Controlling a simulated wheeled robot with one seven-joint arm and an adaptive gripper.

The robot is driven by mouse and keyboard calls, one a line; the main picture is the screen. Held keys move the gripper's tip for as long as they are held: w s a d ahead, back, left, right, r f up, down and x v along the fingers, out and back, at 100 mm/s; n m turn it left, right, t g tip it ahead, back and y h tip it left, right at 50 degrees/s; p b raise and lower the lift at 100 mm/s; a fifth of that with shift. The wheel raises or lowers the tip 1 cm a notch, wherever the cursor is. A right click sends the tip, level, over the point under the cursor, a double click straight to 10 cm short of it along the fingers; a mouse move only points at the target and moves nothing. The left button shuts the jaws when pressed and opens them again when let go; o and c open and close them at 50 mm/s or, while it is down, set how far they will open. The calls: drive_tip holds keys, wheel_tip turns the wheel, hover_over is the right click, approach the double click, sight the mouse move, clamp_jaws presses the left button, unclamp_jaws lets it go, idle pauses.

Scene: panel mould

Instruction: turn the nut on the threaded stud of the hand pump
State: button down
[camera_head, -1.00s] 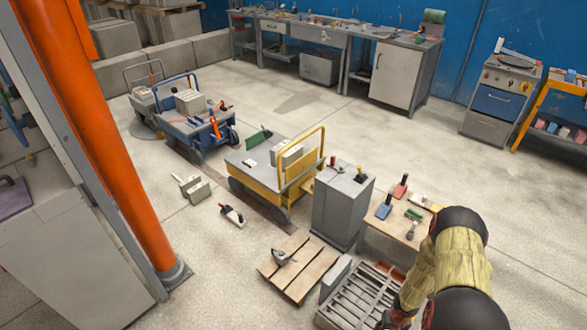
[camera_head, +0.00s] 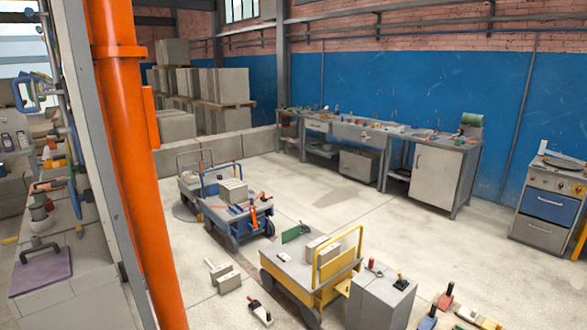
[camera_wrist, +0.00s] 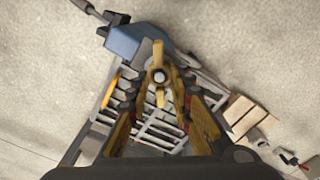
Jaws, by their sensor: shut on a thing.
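In the wrist view, a brass-coloured winged nut (camera_wrist: 158,94) sits around the pale round end of the threaded stud (camera_wrist: 159,76). The blue body of the hand pump (camera_wrist: 124,41) is just beyond it, with a dark handle reaching to the upper left. My gripper (camera_wrist: 159,82) has its yellow-brown fingers on either side of the nut, shut on it. The fingers hide part of the pump, and the exact contact is too small to make out. The head view shows neither my gripper nor the pump.
In the head view, a yellow cart (camera_head: 310,275) stands beside a grey cabinet (camera_head: 380,300). An orange column (camera_head: 135,160) rises at left. Open floor lies before the far workbench (camera_head: 435,150).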

drive_tip(key=shift+d+m, duration=0.1)
drive_tip(key=shift+m, duration=1.7)
drive_tip(key=shift+s+m, duration=0.1)
drive_tip(key=shift+m, duration=1.6)
drive_tip(key=shift+d, duration=0.1)
drive_tip(key=shift+s+m, duration=0.1)
drive_tip(key=shift+m, duration=1.6)
